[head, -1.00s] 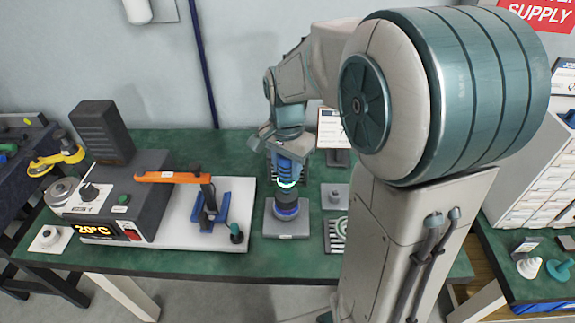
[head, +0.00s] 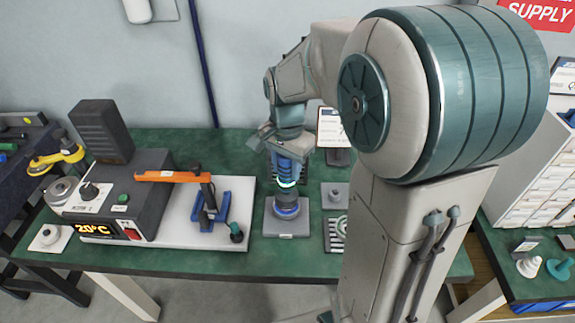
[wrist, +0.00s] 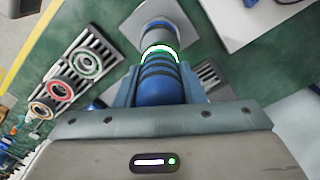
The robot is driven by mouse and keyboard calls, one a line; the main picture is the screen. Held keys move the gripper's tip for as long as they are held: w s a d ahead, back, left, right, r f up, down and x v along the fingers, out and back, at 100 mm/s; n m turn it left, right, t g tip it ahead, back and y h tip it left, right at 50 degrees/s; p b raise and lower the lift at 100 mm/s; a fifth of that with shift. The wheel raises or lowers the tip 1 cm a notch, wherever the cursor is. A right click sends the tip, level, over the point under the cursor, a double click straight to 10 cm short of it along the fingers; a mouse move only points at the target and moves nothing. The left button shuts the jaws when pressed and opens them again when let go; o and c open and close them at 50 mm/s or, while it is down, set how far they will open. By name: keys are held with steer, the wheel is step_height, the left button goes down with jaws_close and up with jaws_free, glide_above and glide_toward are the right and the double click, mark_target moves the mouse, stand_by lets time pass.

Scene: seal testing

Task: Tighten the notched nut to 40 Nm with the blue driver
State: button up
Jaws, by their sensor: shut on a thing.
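My gripper (head: 287,158) is shut on the blue driver (head: 288,172), which stands nearly upright with a lit green-white ring near its lower end. The driver also shows in the wrist view (wrist: 158,85), between the fingers. Its lower end is over the dark and blue fitting on a grey square base plate (head: 286,230); this plate also shows in the wrist view (wrist: 180,13). The driver's tip appears to meet the fitting, but I cannot tell how it sits. The notched nut is hidden by the driver or too small to make out.
Left of the plate is a white board (head: 232,212) with a blue stand and an orange-handled tool (head: 172,176). A dark unit reads 20°C (head: 95,228). Slotted racks with rings (wrist: 72,78) and a small grey block (head: 335,196) lie nearby on the green bench.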

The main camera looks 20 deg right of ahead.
stand_by(0.3)
steer(key=shift+r+p, duration=1.95)
steer(key=shift+r, duration=0.5)
